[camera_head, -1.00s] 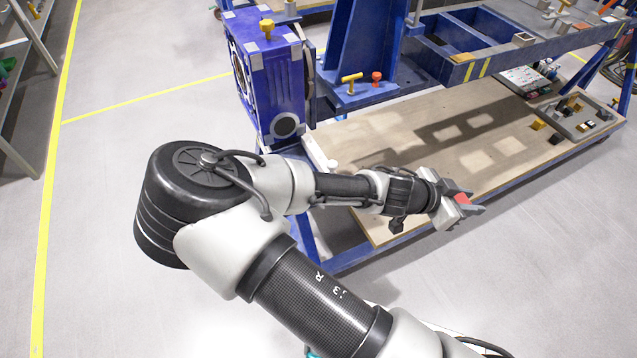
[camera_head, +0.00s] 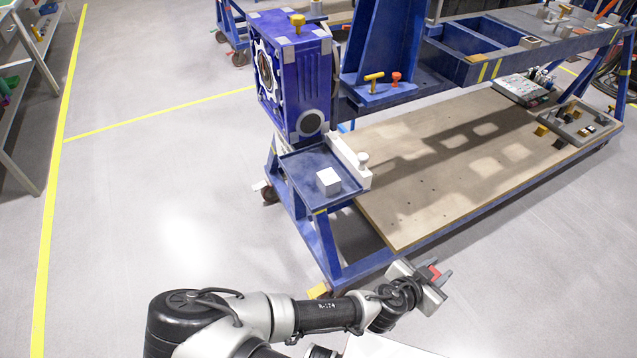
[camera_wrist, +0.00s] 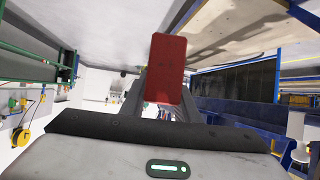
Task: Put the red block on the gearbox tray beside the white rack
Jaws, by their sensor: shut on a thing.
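My gripper (camera_head: 439,279) is shut on the red block (camera_head: 434,272). It holds the block in the air in front of the bench's lower board, to the right of the tray and lower in the picture. In the wrist view the red block (camera_wrist: 167,69) stands out between the fingers, which are partly hidden. The gearbox tray (camera_head: 297,168) is a blue shelf below the blue gearbox (camera_head: 291,72). A white cube (camera_head: 328,181) sits on it near the front right.
The wooden lower board (camera_head: 410,204) is mostly bare. A grey tray of small parts (camera_head: 578,124) lies at its far right. Yellow and red handles (camera_head: 374,78) stand on the blue frame. The floor left of the bench is clear. The tray's left part is bare.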

